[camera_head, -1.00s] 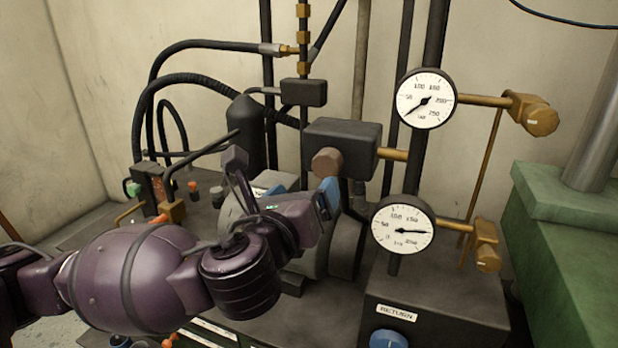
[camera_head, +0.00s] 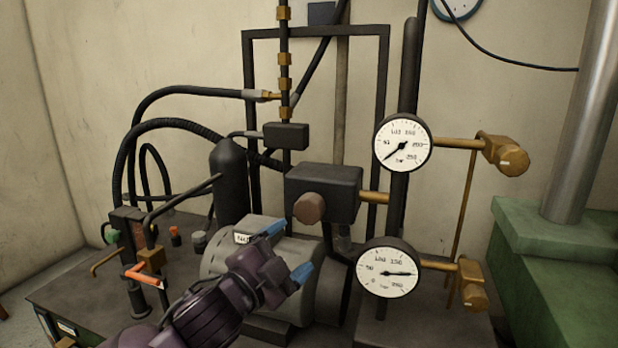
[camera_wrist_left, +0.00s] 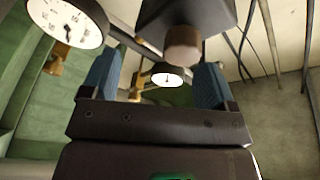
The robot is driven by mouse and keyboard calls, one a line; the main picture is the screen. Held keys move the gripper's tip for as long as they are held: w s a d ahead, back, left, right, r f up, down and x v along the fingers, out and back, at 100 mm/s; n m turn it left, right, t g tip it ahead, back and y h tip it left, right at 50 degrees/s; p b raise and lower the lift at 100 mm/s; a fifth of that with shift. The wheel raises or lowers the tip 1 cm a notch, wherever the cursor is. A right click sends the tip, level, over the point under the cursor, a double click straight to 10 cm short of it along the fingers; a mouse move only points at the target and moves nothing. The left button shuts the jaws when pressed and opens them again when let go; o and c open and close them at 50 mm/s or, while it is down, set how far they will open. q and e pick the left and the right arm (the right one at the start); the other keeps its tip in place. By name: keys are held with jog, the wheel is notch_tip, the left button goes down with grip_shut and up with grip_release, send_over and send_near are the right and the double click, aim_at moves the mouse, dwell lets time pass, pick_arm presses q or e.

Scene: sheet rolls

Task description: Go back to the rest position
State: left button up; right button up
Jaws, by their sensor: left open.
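My left gripper (camera_head: 285,255) comes in from the bottom left of the head view, in front of the grey motor (camera_head: 228,262). Its two blue-tipped fingers are spread apart with nothing between them. In the left wrist view the same gripper (camera_wrist_left: 156,82) shows its blue fingers wide apart, with a gauge and a dark block with a brown knob beyond them. My right gripper is not in either view.
A hydraulic bench carries an upper gauge (camera_head: 403,143), a lower gauge (camera_head: 388,272), a dark valve block (camera_head: 325,187) with a brown knob, and brass valves (camera_head: 505,155). Black hoses (camera_head: 150,98) loop at the left. A green machine (camera_head: 545,250) stands at the right.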

pick_arm(q)
jog(key=s+a+f+n+y, duration=0.25)
jog(key=a+f+n, duration=0.45)
jog(key=f, duration=0.4)
jog(key=s+a+f+n+y, duration=0.2)
jog(key=a+f+n+y, duration=0.2)
jog(key=a+f+n, duration=0.5)
jog(key=s+a+f+g+y, duration=0.2)
jog(key=s+a+f, duration=0.2)
jog(key=s+f, duration=0.5)
jog(key=s+a+f+n+g+y, duration=0.1)
jog(key=s+a+f, duration=0.3)
jog(key=s+f, duration=0.5)
jog(key=shift+s+f+g+y+b, duration=0.35)
jog(key=shift+f+g+y, duration=0.25)
jog(key=shift+f+y, duration=0.3)
jog(key=shift+w, duration=0.1)
